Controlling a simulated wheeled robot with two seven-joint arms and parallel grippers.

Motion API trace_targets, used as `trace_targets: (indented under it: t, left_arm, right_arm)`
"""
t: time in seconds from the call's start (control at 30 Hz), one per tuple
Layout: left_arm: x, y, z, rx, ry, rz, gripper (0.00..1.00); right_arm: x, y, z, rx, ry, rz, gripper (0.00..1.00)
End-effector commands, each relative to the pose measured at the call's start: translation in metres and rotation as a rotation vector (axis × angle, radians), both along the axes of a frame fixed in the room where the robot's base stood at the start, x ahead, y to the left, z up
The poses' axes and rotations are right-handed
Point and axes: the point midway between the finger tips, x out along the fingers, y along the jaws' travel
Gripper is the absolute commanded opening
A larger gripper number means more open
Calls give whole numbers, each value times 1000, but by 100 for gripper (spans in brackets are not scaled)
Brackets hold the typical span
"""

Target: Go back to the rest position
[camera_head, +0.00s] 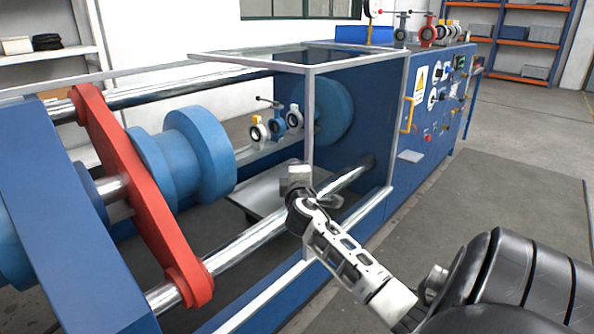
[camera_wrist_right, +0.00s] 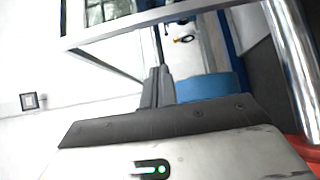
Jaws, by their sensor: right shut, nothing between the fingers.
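My right arm enters the head view from the lower right. Its gripper (camera_head: 298,180) is raised at the open front side of the blue test bench, near the lower chrome rod (camera_head: 235,248). In the right wrist view the two dark fingers of the right gripper (camera_wrist_right: 158,74) are together with nothing between them. A white butterfly valve with a yellow top (camera_head: 258,131) and a blue valve (camera_head: 294,118) stand inside the bench, beyond the gripper and apart from it. My left gripper is not in view.
A metal frame with a clear top (camera_head: 305,56) surrounds the gripper's area. A red crossbar (camera_head: 140,195) and blue cylinders (camera_head: 200,155) are to the left. A control panel (camera_head: 440,95) is at the right. More valves (camera_head: 430,32) stand on top. The floor mat (camera_head: 500,200) is clear.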

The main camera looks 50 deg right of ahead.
Motion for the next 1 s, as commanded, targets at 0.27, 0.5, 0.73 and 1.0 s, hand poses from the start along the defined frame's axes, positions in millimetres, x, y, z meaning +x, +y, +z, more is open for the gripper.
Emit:
trace_targets:
  t: [0.27, 0.5, 0.73, 1.0]
  left_arm:
    - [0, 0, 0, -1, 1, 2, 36]
    - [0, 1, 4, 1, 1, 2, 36]
    - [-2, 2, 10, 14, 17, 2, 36]
    - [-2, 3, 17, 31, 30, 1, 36]
  right_arm:
    - [-7, 7, 0, -1, -1, 0, 0]
    - [-6, 28, -19, 60, 6, 51, 0]
    - [-29, 148, -105, 443, 29, 276, 0]
    - [-116, 323, -165, 1104, 39, 420, 0]
